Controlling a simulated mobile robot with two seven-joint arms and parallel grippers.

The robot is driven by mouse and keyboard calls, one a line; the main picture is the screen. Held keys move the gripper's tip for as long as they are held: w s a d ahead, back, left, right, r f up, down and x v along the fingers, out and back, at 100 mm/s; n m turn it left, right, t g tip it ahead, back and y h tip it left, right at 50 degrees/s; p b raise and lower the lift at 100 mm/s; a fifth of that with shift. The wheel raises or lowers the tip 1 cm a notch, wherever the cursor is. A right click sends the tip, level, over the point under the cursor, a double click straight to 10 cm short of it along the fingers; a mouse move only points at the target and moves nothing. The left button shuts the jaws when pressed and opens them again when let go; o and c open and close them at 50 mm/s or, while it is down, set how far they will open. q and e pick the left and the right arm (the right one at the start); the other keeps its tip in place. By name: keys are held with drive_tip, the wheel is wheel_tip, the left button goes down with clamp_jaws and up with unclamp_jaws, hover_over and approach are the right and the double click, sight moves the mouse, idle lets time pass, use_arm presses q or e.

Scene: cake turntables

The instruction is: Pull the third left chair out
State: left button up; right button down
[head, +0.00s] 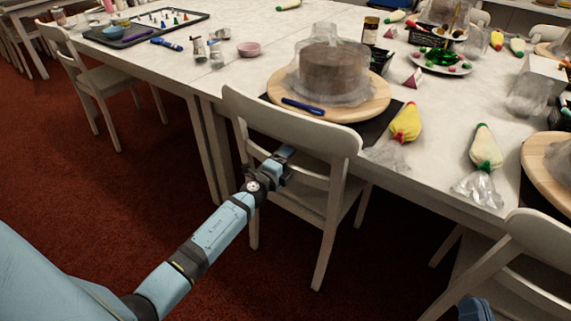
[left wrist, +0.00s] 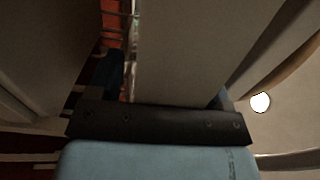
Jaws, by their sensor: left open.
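A white wooden chair (head: 293,124) stands at the near side of the long table, its curved backrest toward me. My left gripper (head: 284,158) is at this backrest, by its middle slat. In the left wrist view a pale slat (left wrist: 185,50) runs between the two fingers of the left gripper (left wrist: 168,88). The jaws are open around it, and I cannot tell whether they touch it. The fingertips are partly hidden. A blue part of my right arm (head: 475,309) shows at the bottom edge; its jaw state cannot be seen.
Another white chair (head: 100,82) stands to the left and one (head: 512,262) at the lower right. The white table (head: 235,75) carries a covered cake (head: 334,70) on a wooden turntable (head: 366,103), piping bags and bowls. The red carpet (head: 110,190) is clear at the left.

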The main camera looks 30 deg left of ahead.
use_arm(q)
drive_tip(key=shift+f, duration=0.1)
clamp_jaws()
